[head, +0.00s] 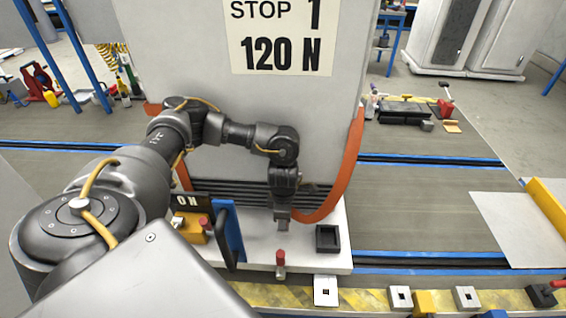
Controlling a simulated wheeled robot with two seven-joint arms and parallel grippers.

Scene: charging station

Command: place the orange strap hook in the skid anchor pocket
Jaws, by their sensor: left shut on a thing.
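The orange strap (345,172) hangs down the right side of the grey cabinet and curves in to my left gripper. My left gripper (282,212) points down over the white skid and is shut on the strap's hook end, which is mostly hidden by the fingers. The skid anchor pocket (328,238) is a dark square recess on the skid. It lies to the right of the gripper and a little nearer to me, apart from it. My right gripper is not in view.
A grey cabinet (290,120) marked "STOP 1 120 N" stands behind the gripper. A blue-and-black lever (232,235) and a red-topped pin (281,262) stand on the left and front of the skid (318,266). A yellow-black striped edge (375,298) with small blocks runs in front.

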